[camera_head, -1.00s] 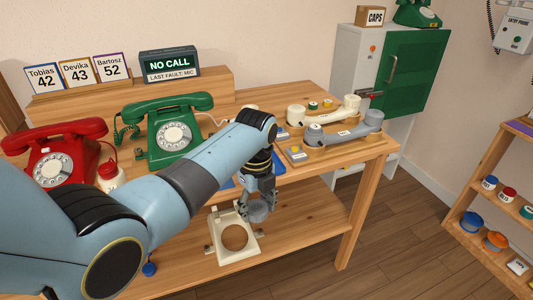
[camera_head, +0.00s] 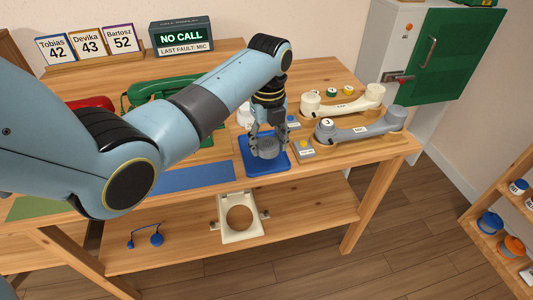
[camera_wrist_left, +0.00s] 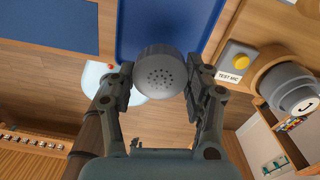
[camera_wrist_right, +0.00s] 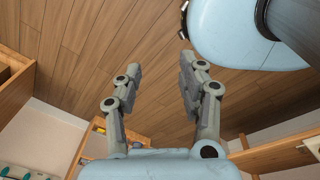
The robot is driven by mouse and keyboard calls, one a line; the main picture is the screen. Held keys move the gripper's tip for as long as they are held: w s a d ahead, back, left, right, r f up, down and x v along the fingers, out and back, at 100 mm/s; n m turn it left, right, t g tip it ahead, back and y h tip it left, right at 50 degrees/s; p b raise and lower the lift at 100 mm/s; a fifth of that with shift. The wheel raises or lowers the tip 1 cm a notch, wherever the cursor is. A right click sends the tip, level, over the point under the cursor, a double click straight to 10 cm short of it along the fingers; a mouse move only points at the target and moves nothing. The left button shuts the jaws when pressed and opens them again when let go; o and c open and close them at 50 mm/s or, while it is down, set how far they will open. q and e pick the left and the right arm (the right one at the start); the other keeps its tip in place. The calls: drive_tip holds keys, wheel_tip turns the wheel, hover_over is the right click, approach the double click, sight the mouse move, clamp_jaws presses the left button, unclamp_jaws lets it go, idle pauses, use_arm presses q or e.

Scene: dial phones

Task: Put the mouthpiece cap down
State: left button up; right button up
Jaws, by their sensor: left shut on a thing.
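The mouthpiece cap (camera_head: 267,150) is a grey round cap. In the left wrist view the cap (camera_wrist_left: 160,72) shows a face with small holes. My left gripper (camera_head: 268,142) is shut on it, with one finger on each side. In the head view they are over the small blue tray (camera_head: 252,168) on the tabletop; I cannot tell whether the cap touches it. The blue tray also shows behind the cap in the left wrist view (camera_wrist_left: 125,35). My right gripper (camera_wrist_right: 160,72) is open and empty, seen only in its own wrist view, with floor beyond it.
A grey handset (camera_head: 360,130) and a cream handset (camera_head: 345,103) lie right of the tray. A grey button box (camera_head: 303,150) stands close to its right. A blue mat (camera_head: 195,177) lies to its left. A cream frame with a round hole (camera_head: 225,232) is on the lower shelf.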

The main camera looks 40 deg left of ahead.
sight(266, 162)
use_arm(q)
drive_tip(key=shift+w+a+f, duration=0.1)
drive_tip(key=shift+a+f, duration=0.1)
drive_tip(key=shift+a, duration=0.1)
drive_tip(key=shift+a+f, duration=0.1)
drive_tip(key=shift+f, duration=0.3)
wheel_tip(266, 162, down, 3)
drive_tip(key=shift+r, duration=0.2)
drive_tip(key=shift+f, duration=0.3)
drive_tip(key=shift+f+b, duration=0.15)
drive_tip(key=shift+b, duration=0.15)
drive_tip(key=o, duration=0.8)
use_arm(e)
drive_tip(key=shift+w+f, duration=0.3)
